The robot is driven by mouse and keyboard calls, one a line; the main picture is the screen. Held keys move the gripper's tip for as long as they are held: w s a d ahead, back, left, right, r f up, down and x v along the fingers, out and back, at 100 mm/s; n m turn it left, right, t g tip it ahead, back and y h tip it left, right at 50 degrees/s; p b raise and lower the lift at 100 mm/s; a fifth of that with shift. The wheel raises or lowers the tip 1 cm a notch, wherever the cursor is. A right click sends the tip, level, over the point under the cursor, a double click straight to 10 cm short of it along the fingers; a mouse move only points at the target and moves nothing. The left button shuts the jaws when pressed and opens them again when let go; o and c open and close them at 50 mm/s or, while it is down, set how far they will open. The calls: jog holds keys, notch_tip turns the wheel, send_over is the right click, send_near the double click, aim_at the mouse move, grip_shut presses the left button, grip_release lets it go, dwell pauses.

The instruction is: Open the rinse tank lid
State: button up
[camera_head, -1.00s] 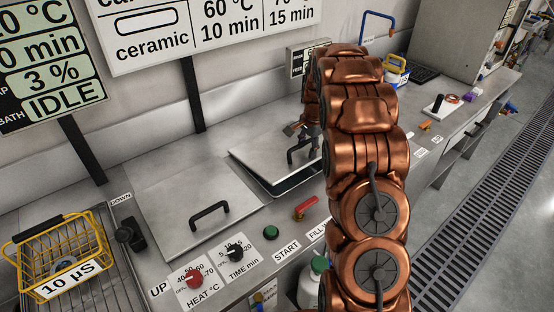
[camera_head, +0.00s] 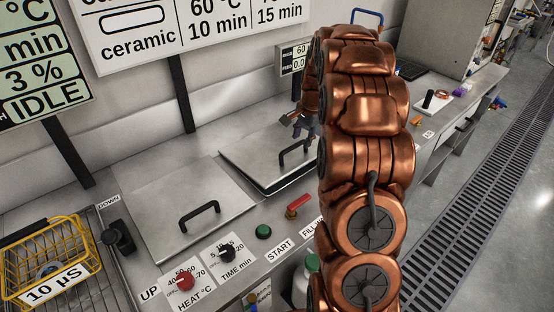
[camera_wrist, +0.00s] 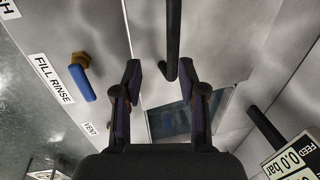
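The rinse tank lid (camera_head: 248,157) is a flat grey metal plate with a black bar handle (camera_head: 296,153). It lies over the right-hand tank with a dark gap along its near edge. In the wrist view a tank opening (camera_wrist: 170,122) with bluish contents shows beyond the handle's end. My gripper (camera_head: 302,123) hangs just behind and above the handle in the head view. In the wrist view my gripper (camera_wrist: 160,70) has its fingers apart, with the handle (camera_wrist: 173,40) seen between the tips, nearer the right finger. I cannot tell the height between them; no grip shows.
A closed second lid (camera_head: 165,215) with a black handle lies left. A red lever (camera_head: 297,206), a green button (camera_head: 264,232) and knobs line the front. A yellow basket (camera_head: 45,258) stands far left. The wrist view shows a blue lever (camera_wrist: 82,82) beside FILL RINSE.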

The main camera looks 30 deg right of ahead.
jog(key=s+a+r+n, duration=0.2)
jog(key=s+a+n, duration=0.1)
jog(key=a, duration=0.4)
jog(key=s+a+r+n+g, duration=0.1)
jog(key=s+a+r+n, duration=0.1)
jog(key=s+a, duration=0.4)
jog(key=shift+s+a+r+n, duration=0.35)
jog(key=shift+a+r, duration=0.5)
jog(key=shift+a, duration=0.4)
